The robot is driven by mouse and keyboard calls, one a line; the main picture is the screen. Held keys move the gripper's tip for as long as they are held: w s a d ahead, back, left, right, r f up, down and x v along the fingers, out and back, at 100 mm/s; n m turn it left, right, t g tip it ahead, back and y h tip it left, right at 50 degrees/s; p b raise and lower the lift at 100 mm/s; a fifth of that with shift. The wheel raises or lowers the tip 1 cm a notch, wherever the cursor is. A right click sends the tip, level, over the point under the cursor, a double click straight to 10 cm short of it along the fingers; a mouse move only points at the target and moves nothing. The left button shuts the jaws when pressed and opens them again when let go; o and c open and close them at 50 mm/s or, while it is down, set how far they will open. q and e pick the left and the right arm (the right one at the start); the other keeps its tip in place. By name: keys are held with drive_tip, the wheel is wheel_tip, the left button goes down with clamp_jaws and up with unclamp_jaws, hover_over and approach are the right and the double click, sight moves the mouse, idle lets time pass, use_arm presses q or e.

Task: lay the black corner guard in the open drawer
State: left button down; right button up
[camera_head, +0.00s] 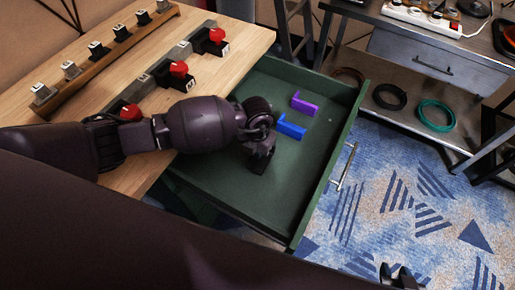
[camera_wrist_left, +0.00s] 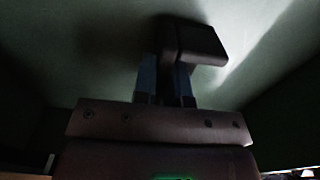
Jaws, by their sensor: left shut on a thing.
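The open drawer (camera_head: 225,192) is dark green and pulled out from under the wooden table. My left gripper (camera_head: 264,150) is inside its outline, above the drawer floor. In the left wrist view the left gripper (camera_wrist_left: 168,85) is shut on the black corner guard (camera_wrist_left: 195,42), a dark angular piece at the fingertips. The drawer floor is behind it; I cannot tell whether the guard touches it. In the head view the guard (camera_head: 261,163) shows as a dark block below my wrist. My right gripper (camera_head: 398,273) barely shows at the bottom edge, and its opening is unclear.
A blue corner piece (camera_head: 291,127) and a purple one (camera_head: 304,103) lie in the drawer, just beyond my left gripper. The drawer's near part is clear. Red-button switches (camera_head: 180,69) stand on the table (camera_head: 245,42). A workbench with coiled cables (camera_head: 436,113) stands at right.

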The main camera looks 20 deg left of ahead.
use_arm(q)
drive_tip(key=shift+f, duration=0.15)
drive_tip(key=shift+f, duration=0.15)
drive_tip(key=c, duration=1.2)
unclamp_jaws()
drive_tip(key=shift+o, duration=0.2)
